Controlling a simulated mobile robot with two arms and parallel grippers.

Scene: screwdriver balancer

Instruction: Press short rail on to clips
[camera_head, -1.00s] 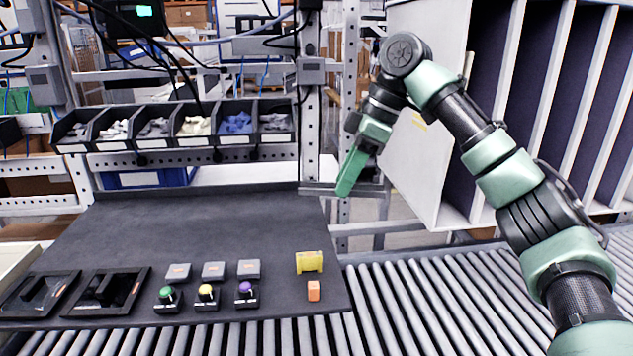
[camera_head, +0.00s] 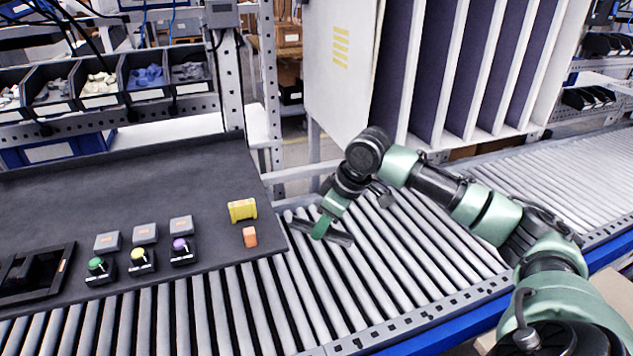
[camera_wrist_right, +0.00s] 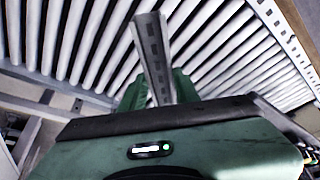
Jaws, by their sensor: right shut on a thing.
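The short rail is a grey slotted metal strip (camera_wrist_right: 153,55), held between the two green fingers of my right gripper (camera_wrist_right: 157,92) in the right wrist view. In the head view the rail (camera_head: 340,238) is tilted above the roller conveyor, just right of the dark work mat. My right gripper (camera_head: 321,228) is shut on it, its fingers pointing down. I cannot make out any clips for certain. My left gripper is not in view.
The dark mat (camera_head: 140,190) carries a yellow piece (camera_head: 242,210), an orange block (camera_head: 250,237), several grey blocks, coloured knobs (camera_head: 182,250) and a black tray (camera_head: 30,275). Rollers (camera_head: 430,255) are clear to the right. A white divided rack (camera_head: 335,70) stands behind.

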